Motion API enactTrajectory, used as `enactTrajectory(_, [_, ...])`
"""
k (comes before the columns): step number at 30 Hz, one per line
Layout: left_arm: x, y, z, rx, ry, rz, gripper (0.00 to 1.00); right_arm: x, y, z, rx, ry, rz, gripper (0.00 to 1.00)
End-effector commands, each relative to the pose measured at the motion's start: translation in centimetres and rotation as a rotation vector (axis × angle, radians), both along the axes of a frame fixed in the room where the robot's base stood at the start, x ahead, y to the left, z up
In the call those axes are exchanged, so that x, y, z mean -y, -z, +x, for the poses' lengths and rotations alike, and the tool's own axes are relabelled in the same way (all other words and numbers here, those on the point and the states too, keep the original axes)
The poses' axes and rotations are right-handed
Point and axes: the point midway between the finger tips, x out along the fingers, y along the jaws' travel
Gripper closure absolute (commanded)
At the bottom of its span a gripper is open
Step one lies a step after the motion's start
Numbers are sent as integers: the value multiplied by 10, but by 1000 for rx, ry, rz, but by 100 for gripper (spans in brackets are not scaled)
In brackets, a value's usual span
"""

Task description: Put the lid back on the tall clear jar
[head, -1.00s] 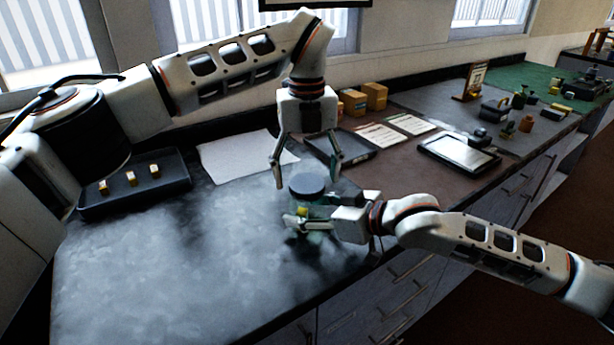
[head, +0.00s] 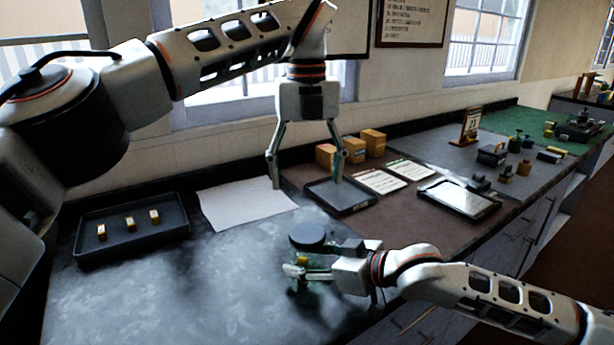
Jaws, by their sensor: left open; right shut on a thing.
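The clear jar (head: 303,261) stands on the dark counter near its front edge, with something yellow showing inside. The dark round lid (head: 308,234) sits on top of the jar and looks level; whether it is fully seated cannot be told. My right gripper (head: 318,262) is shut on the jar from the right, below the lid, and hides part of it.
A black tray (head: 92,253) with small blocks lies at the left. A white sheet (head: 245,208), a dark shallow tray (head: 340,198) and cardboard boxes (head: 372,143) are behind the jar. The counter left of the jar is clear.

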Motion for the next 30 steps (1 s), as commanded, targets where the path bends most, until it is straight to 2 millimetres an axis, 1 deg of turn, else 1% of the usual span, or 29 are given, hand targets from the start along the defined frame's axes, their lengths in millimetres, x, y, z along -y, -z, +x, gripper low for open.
enactTrajectory(1, [0,0,0,0,0,0,29,0,1,0,-1,1,-2,39])
enactTrajectory(2, [0,0,0,0,0,0,29,0,1,0,-1,1,-2,31])
enactTrajectory(3, [0,0,0,0,0,0,29,0,1,0,-1,0,-2,27])
enactTrajectory(12, [0,0,0,0,0,0,29,0,0,0,-1,0,-1,27])
enactTrajectory(16, [0,0,0,0,-1,0,29,6,-2,-3,0,1,-1,27])
enactTrajectory(20, [0,0,0,0,0,0,29,20,-9,-14,1,1,-1,27])
enactTrajectory(24, [0,0,0,0,0,0,29,42,-20,-30,0,2,-3,27])
enactTrajectory(30, [0,0,0,0,0,0,29,70,-35,-52,0,1,-3,27])
